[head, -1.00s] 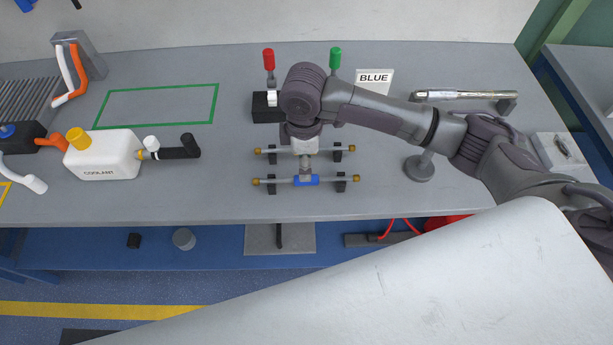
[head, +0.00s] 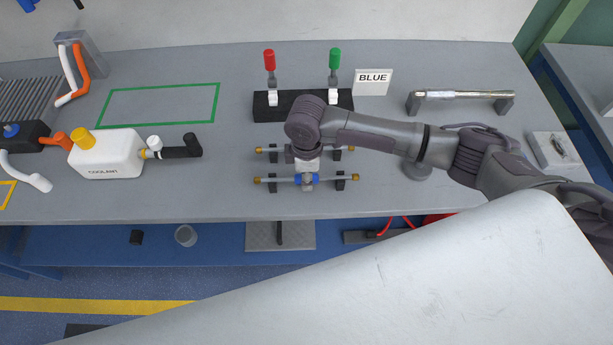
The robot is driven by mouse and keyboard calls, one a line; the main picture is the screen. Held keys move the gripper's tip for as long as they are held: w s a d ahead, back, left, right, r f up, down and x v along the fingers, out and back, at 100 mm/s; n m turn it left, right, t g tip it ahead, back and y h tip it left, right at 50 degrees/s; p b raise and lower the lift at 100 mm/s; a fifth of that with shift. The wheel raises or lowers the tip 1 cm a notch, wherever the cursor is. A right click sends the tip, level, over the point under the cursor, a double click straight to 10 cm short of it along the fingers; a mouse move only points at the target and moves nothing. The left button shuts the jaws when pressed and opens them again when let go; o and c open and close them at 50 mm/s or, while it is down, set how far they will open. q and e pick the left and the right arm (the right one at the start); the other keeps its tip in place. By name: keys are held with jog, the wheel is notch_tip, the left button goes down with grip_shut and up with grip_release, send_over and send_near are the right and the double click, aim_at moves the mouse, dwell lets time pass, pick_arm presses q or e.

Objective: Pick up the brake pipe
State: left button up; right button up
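Two thin grey brake pipes with brass ends lie parallel on black holders on the bench. The rear pipe (head: 275,150) is partly hidden behind my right wrist. My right gripper (head: 307,182) points down at the middle of the front pipe, over its blue section. Its fingers are small and seen from above, so I cannot tell whether they are open or shut on the pipe. My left gripper is out of view.
A "BLUE" sign (head: 373,82) stands behind, beside a black block (head: 312,103) with red-handled and green-handled levers. A coolant bottle (head: 107,155) is at left, near an empty green outline (head: 160,88). A metal bar on a stand (head: 462,95) is at right.

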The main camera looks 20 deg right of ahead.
grip_shut()
jog(key=shift+r, duration=0.1)
